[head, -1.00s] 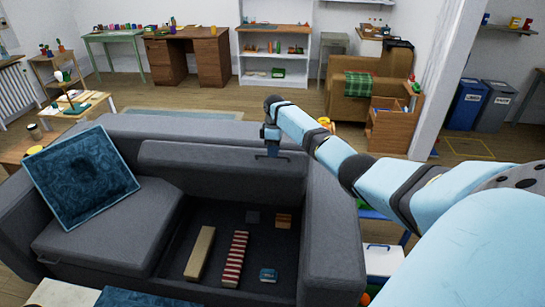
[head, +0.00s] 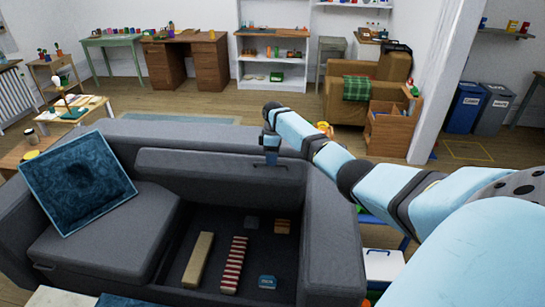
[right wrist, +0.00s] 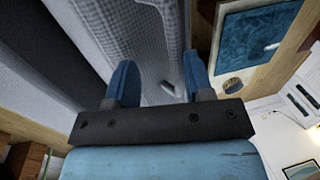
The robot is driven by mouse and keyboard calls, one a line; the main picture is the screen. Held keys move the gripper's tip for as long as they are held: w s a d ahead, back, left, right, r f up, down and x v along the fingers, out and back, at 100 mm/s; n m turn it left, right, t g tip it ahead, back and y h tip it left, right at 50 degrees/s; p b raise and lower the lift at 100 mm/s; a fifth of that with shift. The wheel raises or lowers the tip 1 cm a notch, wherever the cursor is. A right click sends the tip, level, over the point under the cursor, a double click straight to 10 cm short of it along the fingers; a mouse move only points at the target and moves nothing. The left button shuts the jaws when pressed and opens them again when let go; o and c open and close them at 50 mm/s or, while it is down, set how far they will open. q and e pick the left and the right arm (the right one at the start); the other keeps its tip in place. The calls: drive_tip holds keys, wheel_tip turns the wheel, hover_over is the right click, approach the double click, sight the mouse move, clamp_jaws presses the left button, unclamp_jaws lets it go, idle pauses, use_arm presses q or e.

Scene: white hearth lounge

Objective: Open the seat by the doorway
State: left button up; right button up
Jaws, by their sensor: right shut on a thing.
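The grey sofa (head: 335,255) has two seats. Its right seat (head: 215,168), on the side by the doorway, stands raised against the backrest. The storage space (head: 215,260) below it is uncovered. My right gripper (head: 271,160) is at the top edge of the raised seat, shut on the seat's handle. In the right wrist view, the fingers of this gripper (right wrist: 158,82) sit against grey fabric, and the handle between them shows only in part. The left seat (head: 105,232) is down, with a blue cushion (head: 78,182) leaning on it. My left gripper is out of view.
In the storage space lie a cream block (head: 198,258), a red-striped item (head: 235,262), a blue item (head: 267,282) and small brown and grey pieces. A white wall end (head: 440,90) and bins (head: 466,106) stand at the right. A brown armchair (head: 370,90) stands behind the sofa.

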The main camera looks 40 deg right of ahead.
drive_tip(key=shift+d, duration=0.1)
wheel_tip(320, 180, up, 14)
drive_tip(key=w+d+b, duration=0.1)
drive_tip(key=shift+w+d+f, duration=0.15)
drive_tip(key=shift+w+d, duration=0.1)
drive_tip(key=shift+d, duration=0.15)
idle(0.6)
